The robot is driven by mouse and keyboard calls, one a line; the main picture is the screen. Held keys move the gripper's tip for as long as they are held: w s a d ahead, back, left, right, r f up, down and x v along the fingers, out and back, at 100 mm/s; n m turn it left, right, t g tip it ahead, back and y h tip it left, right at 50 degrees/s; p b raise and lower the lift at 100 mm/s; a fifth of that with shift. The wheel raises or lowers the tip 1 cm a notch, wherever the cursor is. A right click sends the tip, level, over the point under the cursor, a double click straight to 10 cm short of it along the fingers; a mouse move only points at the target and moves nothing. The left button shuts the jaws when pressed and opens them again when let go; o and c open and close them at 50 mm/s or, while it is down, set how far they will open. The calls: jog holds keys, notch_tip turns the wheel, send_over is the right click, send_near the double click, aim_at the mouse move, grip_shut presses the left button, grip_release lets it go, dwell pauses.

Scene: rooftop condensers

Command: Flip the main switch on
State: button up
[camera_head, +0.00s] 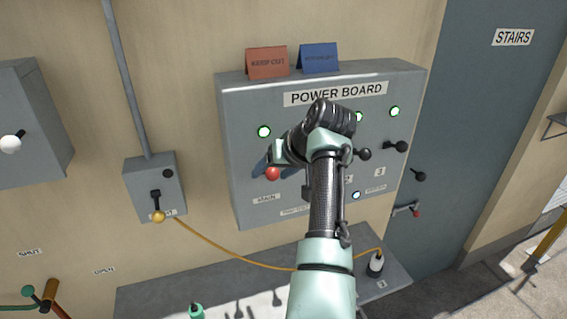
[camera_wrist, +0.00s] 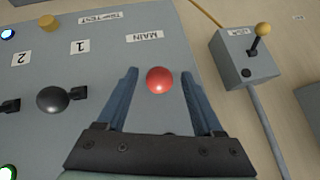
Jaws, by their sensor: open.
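The main switch has a red ball knob (camera_head: 272,174) at the lower left of the grey power board (camera_head: 240,103), by the MAIN label. In the wrist view the red knob (camera_wrist: 160,80) sits between the two blue fingers of my gripper (camera_wrist: 162,88), which is open. The fingers stand on either side of the knob, with a visible gap on each side. I cannot tell whether they reach its full depth. The lever behind the knob is hidden. In the head view my arm covers the middle of the board, and my gripper (camera_head: 276,172) shows only in part.
A black knob (camera_wrist: 53,99) of switch 1 is beside my gripper in the wrist view. A grey box with a yellow-knobbed lever (camera_head: 158,215) hangs left of the board. Red (camera_head: 267,63) and blue (camera_head: 319,58) cards stand on top. A shelf (camera_head: 150,300) lies below.

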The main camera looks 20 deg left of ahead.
jog(key=b+v, duration=0.5)
jog(key=v, duration=0.7)
jog(key=shift+s+r, duration=0.1)
jog(key=s+d+r+m+t+h+b, duration=0.1)
jog(key=d+r+m+t+b, duration=0.2)
jog(key=t, duration=0.4)
jog(key=d+r+t+h+b, duration=0.1)
jog(key=d+r+t+b, duration=0.1)
jog(key=r+t+b, duration=0.3)
jog(key=s+d+r+t+h, duration=0.1)
jog(key=s+r+t, duration=0.1)
jog(key=s, duration=0.5)
jog(key=s+d+r+m+t+h, duration=0.1)
jog(key=s+d+r+t+h, duration=0.1)
jog(key=s+t, duration=0.3)
jog(key=s+d+r+m+t+h, duration=0.1)
jog(key=s+d+r+t, duration=0.1)
jog(key=s, duration=0.7)
notch_tip(320, 180, up, 2)
jog(key=shift+r+t+b, duration=0.2)
jog(key=shift+t+b, duration=0.1)
jog(key=shift+t, duration=0.4)
